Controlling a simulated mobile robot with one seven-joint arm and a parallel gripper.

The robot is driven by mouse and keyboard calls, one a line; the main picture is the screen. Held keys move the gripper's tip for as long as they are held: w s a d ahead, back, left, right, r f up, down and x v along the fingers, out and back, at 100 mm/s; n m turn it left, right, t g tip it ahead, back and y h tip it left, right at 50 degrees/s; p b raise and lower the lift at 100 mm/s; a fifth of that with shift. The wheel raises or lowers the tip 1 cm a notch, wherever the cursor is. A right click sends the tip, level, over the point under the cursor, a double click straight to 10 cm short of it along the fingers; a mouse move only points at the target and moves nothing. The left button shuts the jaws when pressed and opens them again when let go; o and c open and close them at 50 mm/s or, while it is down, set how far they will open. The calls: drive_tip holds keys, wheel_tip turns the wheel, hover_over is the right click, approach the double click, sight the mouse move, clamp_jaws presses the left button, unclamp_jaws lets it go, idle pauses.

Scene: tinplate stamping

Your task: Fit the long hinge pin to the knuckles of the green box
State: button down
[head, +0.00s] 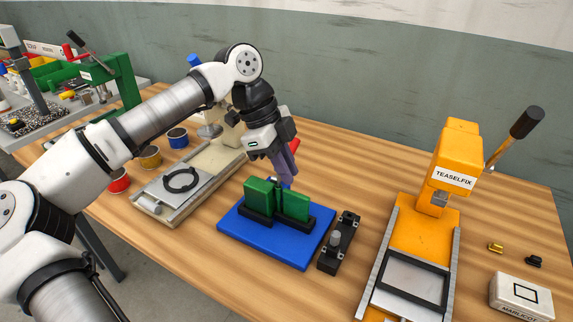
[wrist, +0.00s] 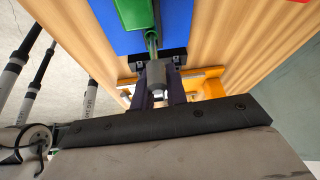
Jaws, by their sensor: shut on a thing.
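The green box (head: 262,194) stands as two green parts side by side in black holders on a blue base (head: 245,232). Its metal-looking knuckle line (wrist: 152,42) shows in the wrist view beside the green wall (wrist: 133,14). My gripper (head: 287,178) is over the back of the box, fingers pointing down. Its dark purple fingers (wrist: 161,96) are shut on a small pale metal piece, seemingly the long hinge pin (wrist: 158,96). The fingers hide most of it. I cannot tell whether its tip touches the knuckles.
A black block (head: 348,229) with a grey cylinder stands right of the blue base. Beyond it is an orange press (head: 410,225). A cream press (head: 160,208) and several paint tins (head: 178,138) are to the left. Bare wood lies in front and behind.

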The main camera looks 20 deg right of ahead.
drive_tip(key=shift+f+b, duration=0.65)
drive_tip(key=shift+f, duration=0.35)
drive_tip(key=c, duration=1.3)
unclamp_jaws()
drive_tip(key=shift+r, duration=0.1)
drive_tip(key=v, duration=1.3)
drive_tip(key=shift+w+a+r+b, duration=0.1)
drive_tip(key=shift+r+b, duration=0.2)
drive_tip(key=shift+r, duration=0.05)
